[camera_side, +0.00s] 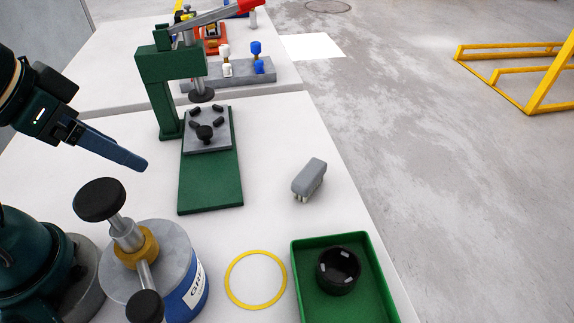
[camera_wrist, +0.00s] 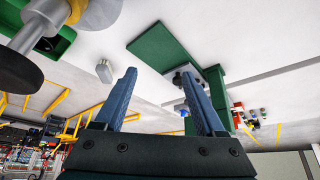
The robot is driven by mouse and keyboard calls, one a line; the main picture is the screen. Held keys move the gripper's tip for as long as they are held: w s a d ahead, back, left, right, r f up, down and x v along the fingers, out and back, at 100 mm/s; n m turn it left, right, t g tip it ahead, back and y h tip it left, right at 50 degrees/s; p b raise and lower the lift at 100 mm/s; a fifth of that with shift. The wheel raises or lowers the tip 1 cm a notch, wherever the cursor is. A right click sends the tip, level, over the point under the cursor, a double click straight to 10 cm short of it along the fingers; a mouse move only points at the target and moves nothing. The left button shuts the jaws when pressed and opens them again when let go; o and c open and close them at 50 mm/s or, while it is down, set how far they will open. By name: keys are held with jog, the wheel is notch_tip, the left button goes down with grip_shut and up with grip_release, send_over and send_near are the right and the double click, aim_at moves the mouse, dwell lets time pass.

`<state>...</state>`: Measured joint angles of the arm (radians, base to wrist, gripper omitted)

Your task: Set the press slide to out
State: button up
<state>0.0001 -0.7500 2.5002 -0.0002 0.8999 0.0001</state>
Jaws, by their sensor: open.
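The green press (camera_side: 165,65) stands at the back of the near table, with a red-handled lever on top. Its slide (camera_side: 222,143) is a grey plate with several black pegs and a black knob. The slide sits at the press end of the green base (camera_side: 210,190), near the ram (camera_side: 202,94); the front of the base is bare. The wrist view shows the base (camera_wrist: 165,42) too, with the slide partly hidden by a finger. My gripper (camera_side: 140,165) is open and empty, left of the base and apart from it. Both fingers (camera_wrist: 158,73) show in the wrist view.
A grease tin (camera_side: 185,285) with a black-knobbed pump stands front left. A yellow ring (camera_side: 231,290), a grey block (camera_side: 309,178) and a green tray (camera_side: 297,270) holding a black cup (camera_side: 338,280) lie to the right. A grey rack with blue and white pegs (camera_side: 245,76) is behind.

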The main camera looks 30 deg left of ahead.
jog(key=shift+s, duration=0.1)
jog(key=shift+c, duration=0.2)
jog(key=w+r, duration=0.4)
jog(key=r, duration=0.1)
jog(key=n+g, duration=0.2)
jog(key=g, duration=0.3)
send_over(203, 130)
notch_tip(203, 130, down, 10)
jog(key=shift+w+f, duration=0.15)
jog(key=shift+f, duration=0.05)
jog(key=shift+f+g, duration=0.3)
jog(key=shift+f, duration=2.55)
